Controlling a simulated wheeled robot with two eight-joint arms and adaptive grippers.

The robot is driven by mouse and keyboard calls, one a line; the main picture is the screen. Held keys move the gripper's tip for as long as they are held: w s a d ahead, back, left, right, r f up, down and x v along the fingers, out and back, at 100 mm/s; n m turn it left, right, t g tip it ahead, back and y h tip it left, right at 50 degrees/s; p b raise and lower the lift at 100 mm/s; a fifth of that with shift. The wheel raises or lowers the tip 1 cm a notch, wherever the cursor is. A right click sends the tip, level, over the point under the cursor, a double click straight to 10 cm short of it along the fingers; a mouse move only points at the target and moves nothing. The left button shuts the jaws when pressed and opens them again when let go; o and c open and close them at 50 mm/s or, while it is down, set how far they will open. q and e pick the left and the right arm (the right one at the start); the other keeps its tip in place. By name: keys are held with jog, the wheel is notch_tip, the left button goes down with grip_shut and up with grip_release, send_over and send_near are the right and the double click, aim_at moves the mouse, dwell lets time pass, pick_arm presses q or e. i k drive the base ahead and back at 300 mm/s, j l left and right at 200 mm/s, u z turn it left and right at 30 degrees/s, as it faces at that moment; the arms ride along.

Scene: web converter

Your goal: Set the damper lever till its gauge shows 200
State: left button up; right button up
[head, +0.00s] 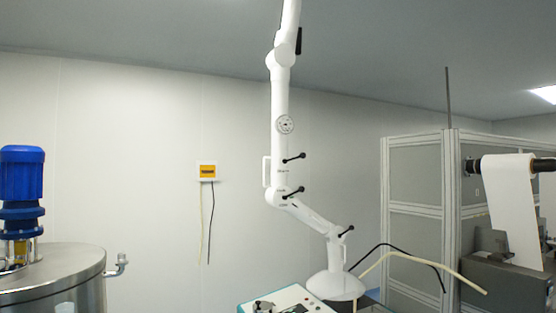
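A white jointed duct arm (278,172) rises from a wide hood at the bottom to the ceiling. A small round dial (285,124) sits on its upright tube; its reading is too small to make out. Below the dial a black lever (294,158) sticks out to the right, tilted slightly up. A second black lever (293,193) is lower, at the bend, and a third (346,231) is just above the hood. I cannot tell for certain which is the damper lever. Neither of my grippers is in view.
A yellow-faced wall box (207,172) has two hanging tubes; its display is unreadable. A steel tank (55,275) with a blue motor (22,175) stands left. A control panel (285,301) is below the arm. A panelled frame (415,205) and a white web roll (512,205) stand right.

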aim_at(302, 155)
jog(key=i+l+u, duration=0.1)
jog(key=u, duration=0.3)
jog(key=i+l+u, duration=0.1)
jog(key=u, duration=0.25)
jog(key=l+u, duration=0.4)
jog(key=i+l+u, duration=0.15)
jog(key=l+u, duration=0.25)
jog(key=l, duration=0.95)
jog(key=l+u, duration=0.45)
jog(key=l, duration=0.9)
